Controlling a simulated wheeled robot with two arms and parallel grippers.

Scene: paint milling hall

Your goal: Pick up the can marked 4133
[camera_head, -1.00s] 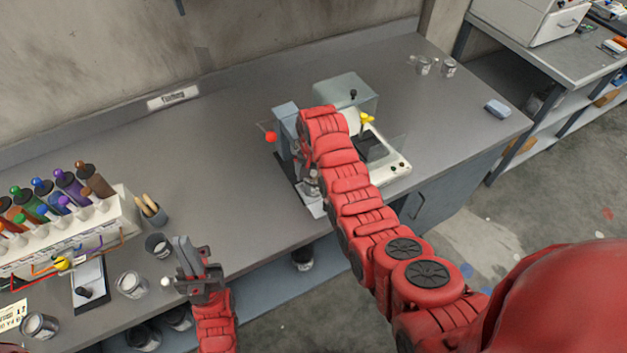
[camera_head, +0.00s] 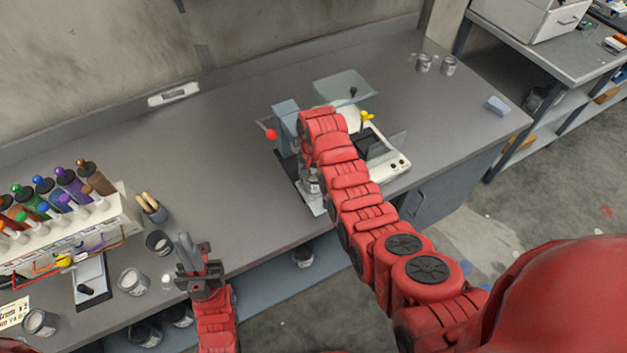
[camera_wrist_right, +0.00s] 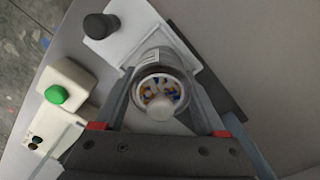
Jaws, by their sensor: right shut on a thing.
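An open metal can (camera_wrist_right: 160,90) with a mottled blue, yellow and white inside shows in the right wrist view. My right gripper (camera_wrist_right: 160,112) is shut on it, one finger along each side. A pale label is on its side, but I cannot read a number. In the head view a metal can (camera_head: 311,182) shows at the front of the bench device, partly hidden by my right arm. My left gripper (camera_head: 190,252) is over the bench front near other cans, holding nothing I can see; its finger gap is unclear.
The bench device (camera_head: 390,165) has a red knob and clear guards. Cans (camera_head: 132,282) stand at the front left, near a bottle rack (camera_head: 110,225) and a brush cup (camera_head: 152,210). Two cans (camera_head: 424,63) stand at the back right. The bench middle (camera_head: 225,150) is clear.

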